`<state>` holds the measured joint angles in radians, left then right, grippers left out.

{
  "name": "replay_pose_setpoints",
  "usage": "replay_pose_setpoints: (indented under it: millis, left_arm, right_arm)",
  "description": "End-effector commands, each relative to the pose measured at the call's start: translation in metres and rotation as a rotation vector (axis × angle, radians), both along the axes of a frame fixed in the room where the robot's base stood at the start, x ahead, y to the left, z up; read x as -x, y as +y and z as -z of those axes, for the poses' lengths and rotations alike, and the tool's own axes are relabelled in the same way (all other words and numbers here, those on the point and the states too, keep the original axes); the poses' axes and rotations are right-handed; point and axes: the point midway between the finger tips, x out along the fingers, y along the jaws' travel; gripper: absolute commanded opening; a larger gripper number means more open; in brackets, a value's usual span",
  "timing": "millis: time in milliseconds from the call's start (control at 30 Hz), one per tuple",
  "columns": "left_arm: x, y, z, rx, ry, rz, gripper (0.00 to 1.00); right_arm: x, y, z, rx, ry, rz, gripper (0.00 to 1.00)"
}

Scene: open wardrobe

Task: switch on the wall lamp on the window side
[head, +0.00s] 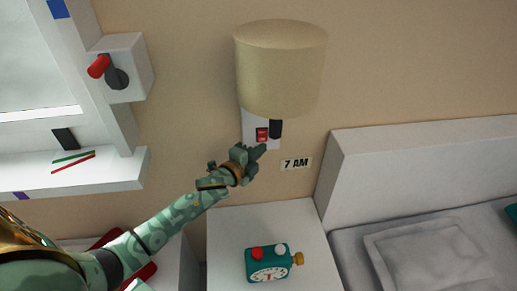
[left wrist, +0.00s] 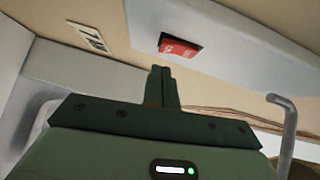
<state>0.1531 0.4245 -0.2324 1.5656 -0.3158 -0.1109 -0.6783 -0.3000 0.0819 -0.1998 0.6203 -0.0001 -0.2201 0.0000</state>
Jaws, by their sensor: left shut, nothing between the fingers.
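The wall lamp has a beige drum shade (head: 280,72) and a pale wall plate (head: 248,122) under it. A red rocker switch (head: 262,134) sits on the plate; it also shows in the left wrist view (left wrist: 180,47). My left gripper (head: 262,148) is shut and empty, its tips just below the switch in the head view. In the left wrist view the closed fingers (left wrist: 161,72) point up toward the plate, just short of the switch in the picture. I cannot tell whether they touch the plate. The shade looks unlit. My right gripper is not in view.
A "7 AM" label (head: 296,163) is on the wall right of my gripper. A teal alarm clock (head: 266,263) stands on the white nightstand (head: 225,225) below. A white box with a red lever (head: 99,66) is by the window. A bed headboard (head: 350,180) stands at right.

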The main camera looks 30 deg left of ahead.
Motion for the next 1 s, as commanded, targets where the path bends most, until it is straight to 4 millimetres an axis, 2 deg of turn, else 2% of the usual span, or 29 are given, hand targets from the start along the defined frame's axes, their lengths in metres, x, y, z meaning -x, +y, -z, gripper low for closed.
replay_pose_setpoints:
  millis: [200, 567, 667, 733, 800, 1000]
  left_arm:
    - [-0.014, 0.011, 0.003, 0.0, 0.0, 0.001, 0.0]
    - [-0.015, 0.012, 0.002, 0.001, 0.0, 0.001, 0.0]
    - [-0.017, 0.013, 0.007, -0.01, -0.016, 0.001, 0.0]
    - [-0.02, 0.015, 0.013, -0.032, -0.043, 0.0, 0.0]
    - [-0.019, 0.015, 0.005, -0.031, -0.042, 0.001, 0.0]
    - [-0.02, 0.015, 0.004, -0.03, -0.043, 0.001, 0.0]
  right_arm:
    - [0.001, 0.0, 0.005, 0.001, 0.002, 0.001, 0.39]
    - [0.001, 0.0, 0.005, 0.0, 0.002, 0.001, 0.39]
    - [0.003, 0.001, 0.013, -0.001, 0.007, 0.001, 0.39]
    - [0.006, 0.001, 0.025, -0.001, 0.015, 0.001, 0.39]
    - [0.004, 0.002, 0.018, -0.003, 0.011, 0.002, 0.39]
    - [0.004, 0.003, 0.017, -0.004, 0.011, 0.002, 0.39]
